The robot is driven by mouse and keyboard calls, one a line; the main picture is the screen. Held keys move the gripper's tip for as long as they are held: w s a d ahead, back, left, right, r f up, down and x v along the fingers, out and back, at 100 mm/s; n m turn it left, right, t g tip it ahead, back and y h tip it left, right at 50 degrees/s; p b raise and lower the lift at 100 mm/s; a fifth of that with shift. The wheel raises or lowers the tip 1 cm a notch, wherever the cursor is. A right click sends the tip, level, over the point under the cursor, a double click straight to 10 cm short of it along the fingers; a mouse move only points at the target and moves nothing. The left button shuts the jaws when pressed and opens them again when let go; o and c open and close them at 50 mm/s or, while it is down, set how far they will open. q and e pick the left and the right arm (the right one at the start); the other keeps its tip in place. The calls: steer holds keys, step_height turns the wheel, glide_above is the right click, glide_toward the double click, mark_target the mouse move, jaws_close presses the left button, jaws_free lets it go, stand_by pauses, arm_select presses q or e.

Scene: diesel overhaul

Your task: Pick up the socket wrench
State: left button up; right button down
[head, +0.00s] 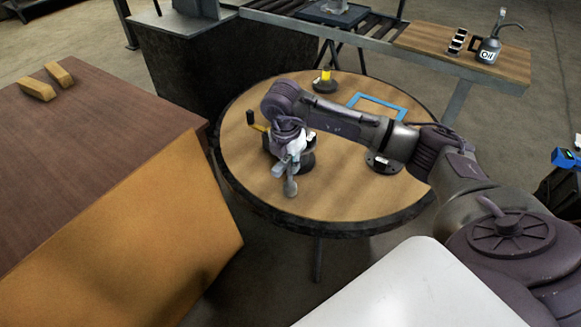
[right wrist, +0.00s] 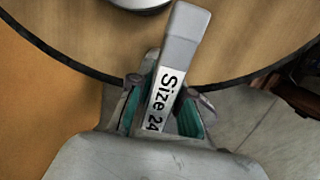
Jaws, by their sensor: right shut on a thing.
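The socket wrench (right wrist: 183,40) is a grey bar with a white "Size 24" label. In the right wrist view my right gripper (right wrist: 163,103) is shut on it, with the green-padded fingers on either side of the labelled part. In the head view my right gripper (head: 292,152) is over the near part of the round table (head: 330,195), and the grey end of the wrench (head: 290,187) points down below it. I cannot tell whether that end touches the table. My left gripper is not in view.
On the round table are a blue frame (head: 378,101), a black-based yellow item (head: 325,81) and a dark round stand (head: 383,163). A brown cabinet (head: 100,150) stands close on the left. An oil can (head: 487,50) stands on the far bench. The table's near edge is clear.

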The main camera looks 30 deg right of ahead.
step_height(320, 180, up, 3)
steer(key=shift+f, duration=0.1)
steer(key=s+d+r+b, duration=0.2)
steer(key=s+d+r, duration=0.2)
steer(key=s+r, duration=0.3)
steer(key=s, duration=0.4)
steer(key=shift+r, duration=0.15)
steer(key=shift+d, duration=0.1)
steer(key=c, duration=1.8)
jaws_free()
jaws_close()
